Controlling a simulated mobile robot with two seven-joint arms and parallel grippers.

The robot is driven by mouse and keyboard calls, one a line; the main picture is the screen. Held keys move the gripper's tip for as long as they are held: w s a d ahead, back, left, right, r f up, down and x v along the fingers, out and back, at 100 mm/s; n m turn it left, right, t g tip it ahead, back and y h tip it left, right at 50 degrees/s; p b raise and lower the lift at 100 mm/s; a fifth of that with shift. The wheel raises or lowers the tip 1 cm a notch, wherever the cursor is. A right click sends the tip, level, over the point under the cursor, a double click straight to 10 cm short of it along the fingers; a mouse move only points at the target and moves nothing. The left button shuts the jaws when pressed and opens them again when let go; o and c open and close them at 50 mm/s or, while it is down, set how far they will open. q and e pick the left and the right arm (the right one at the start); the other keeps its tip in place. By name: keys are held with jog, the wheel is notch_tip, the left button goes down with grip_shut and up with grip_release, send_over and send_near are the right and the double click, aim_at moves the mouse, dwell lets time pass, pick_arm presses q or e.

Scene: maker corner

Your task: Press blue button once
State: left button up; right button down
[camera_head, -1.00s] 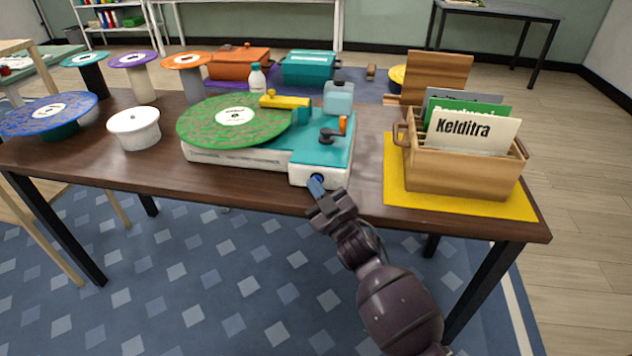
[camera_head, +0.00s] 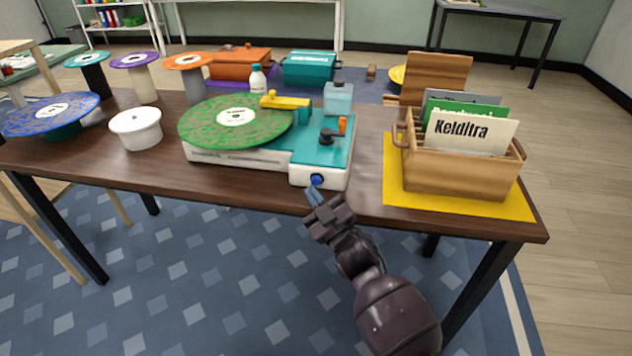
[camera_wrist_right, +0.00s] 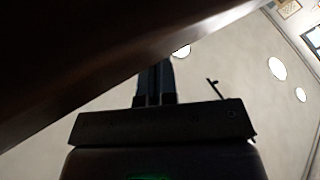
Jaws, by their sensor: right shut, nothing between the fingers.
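The blue button (camera_head: 317,180) is a small round knob on the white front face of the record player (camera_head: 240,157), at its right end. The player has a teal top and carries a green patterned record (camera_head: 222,121). My right gripper (camera_head: 314,195) is in front of the table edge, just below the button and apart from it, with its fingers shut and empty. In the right wrist view its closed dark fingers (camera_wrist_right: 154,84) point up beside a dark surface, and the button does not show there. My left gripper is not in view.
A wooden crate (camera_head: 463,180) of sleeves stands on a yellow mat (camera_head: 400,196) at the right. A white round pot (camera_head: 136,128) and a blue record (camera_head: 48,114) are at the left. The table front strip beside the player is clear.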

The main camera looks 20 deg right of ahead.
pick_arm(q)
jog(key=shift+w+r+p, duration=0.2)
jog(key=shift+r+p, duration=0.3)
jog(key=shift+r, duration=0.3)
pick_arm(e)
jog(key=s+a, duration=0.1)
jog(key=s, duration=0.1)
jog(key=s+a, duration=0.1)
jog(key=shift+s+a, duration=0.3)
jog(key=shift+s, duration=0.1)
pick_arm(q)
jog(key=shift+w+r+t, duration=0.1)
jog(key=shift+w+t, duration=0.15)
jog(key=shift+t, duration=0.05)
